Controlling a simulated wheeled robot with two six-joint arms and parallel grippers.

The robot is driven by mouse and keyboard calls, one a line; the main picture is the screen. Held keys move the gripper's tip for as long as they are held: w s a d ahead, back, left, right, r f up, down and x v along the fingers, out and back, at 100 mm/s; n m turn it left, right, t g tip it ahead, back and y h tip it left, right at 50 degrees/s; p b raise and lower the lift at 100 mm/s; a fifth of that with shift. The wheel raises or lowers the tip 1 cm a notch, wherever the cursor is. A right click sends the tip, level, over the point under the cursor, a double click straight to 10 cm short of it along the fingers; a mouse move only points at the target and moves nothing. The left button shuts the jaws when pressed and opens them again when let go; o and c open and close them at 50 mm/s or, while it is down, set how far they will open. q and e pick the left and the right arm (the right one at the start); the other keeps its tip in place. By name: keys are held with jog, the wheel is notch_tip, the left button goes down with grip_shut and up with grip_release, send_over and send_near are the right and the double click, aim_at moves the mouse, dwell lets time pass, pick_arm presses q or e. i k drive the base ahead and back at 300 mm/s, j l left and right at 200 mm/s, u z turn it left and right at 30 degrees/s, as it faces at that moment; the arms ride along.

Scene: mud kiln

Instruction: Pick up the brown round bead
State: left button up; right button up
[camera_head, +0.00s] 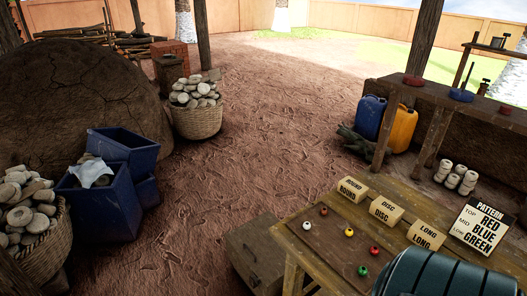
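A small dark reddish-brown bead (323,211) lies on a brown board (318,231) on the wooden table, near its far left corner. It is the only bead that looks brown, and it is too small to tell its exact shape. Neither of my grippers shows in this view.
Blocks marked ROUND (352,189), DISC (385,211) and LONG (425,236) stand along the table's back. A pattern sign (482,227) stands at right. A dark ribbed rounded shape (445,276) covers the table's near right part. A wooden box (258,256) stands left of the table.

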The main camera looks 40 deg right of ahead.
aim_at(324, 212)
jog(key=i+j+z, duration=0.1)
jog(key=i+z, duration=0.2)
jog(key=i+j+z, duration=0.2)
jog(key=i+z, duration=0.15)
jog(key=i, duration=0.2)
jog(key=i+z, duration=0.15)
jog(key=z, duration=0.25)
jog(key=i+j+z, duration=0.1)
jog(key=z, duration=0.35)
jog(key=i+j+z, duration=0.15)
jog(key=z, duration=0.25)
jog(key=j+z, duration=0.2)
jog(key=z, duration=0.2)
jog(key=i+j+z, duration=0.1)
jog(key=j+z, duration=0.15)
jog(key=z, duration=0.15)
